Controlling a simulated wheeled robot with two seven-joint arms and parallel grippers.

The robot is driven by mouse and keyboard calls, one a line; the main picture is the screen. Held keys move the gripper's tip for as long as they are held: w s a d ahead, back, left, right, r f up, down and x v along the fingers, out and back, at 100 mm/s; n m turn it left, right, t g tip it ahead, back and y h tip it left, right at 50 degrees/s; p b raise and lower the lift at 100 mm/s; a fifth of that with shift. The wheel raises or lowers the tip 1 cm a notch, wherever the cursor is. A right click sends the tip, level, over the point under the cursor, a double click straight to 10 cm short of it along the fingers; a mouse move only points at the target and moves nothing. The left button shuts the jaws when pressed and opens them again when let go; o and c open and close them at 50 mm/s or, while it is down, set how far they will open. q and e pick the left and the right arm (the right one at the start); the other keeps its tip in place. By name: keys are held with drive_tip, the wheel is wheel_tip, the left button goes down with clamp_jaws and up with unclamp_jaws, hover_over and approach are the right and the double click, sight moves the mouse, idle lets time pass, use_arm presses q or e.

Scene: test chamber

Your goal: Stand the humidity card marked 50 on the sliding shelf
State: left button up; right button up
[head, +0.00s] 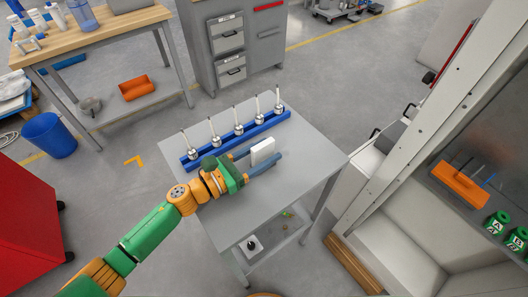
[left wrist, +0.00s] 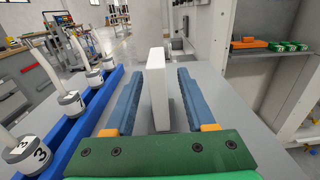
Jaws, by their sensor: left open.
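A white upright card-like block (head: 263,148) stands on the grey table (head: 310,151). It faces away or edge-on, so no number such as 50 can be read. My left gripper (head: 265,156) is open around it, with one blue finger on each side. In the left wrist view the white block (left wrist: 158,88) stands between the fingers, with a gap to each side. A shelf (left wrist: 270,53) inside the chamber at the right carries an orange holder (head: 459,185) and green blocks (head: 496,222); whether it slides cannot be told. My right gripper is not in view.
A blue rack (head: 190,163) with several upright probes on numbered bases runs along the table's far side, close to my left gripper. The chamber's white frame (head: 425,118) stands right of the table. The table's right part is clear.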

use_arm(q)
drive_tip(key=shift+a, duration=0.1)
clamp_jaws()
